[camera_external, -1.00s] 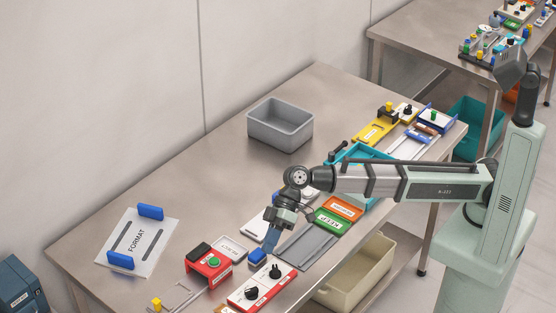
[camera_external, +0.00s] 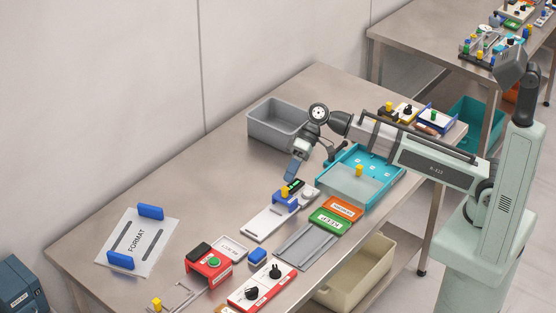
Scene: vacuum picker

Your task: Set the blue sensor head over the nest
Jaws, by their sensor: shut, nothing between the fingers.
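A blue block with a yellow knob, likely the blue sensor head (camera_external: 285,201), sits at the far part of a long white plate (camera_external: 265,224). A small black display with green marks (camera_external: 294,186) is right behind it. My gripper (camera_external: 290,179) is shut and empty, pointing down just above and behind the blue block; I cannot tell its exact height. A round whitish piece (camera_external: 309,193) is at the plate's far right end. I cannot tell for certain which part is the nest.
A teal tray (camera_external: 394,187) with a yellow-knobbed clear cover is right of my gripper. A grey bin (camera_external: 262,129) stands behind.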

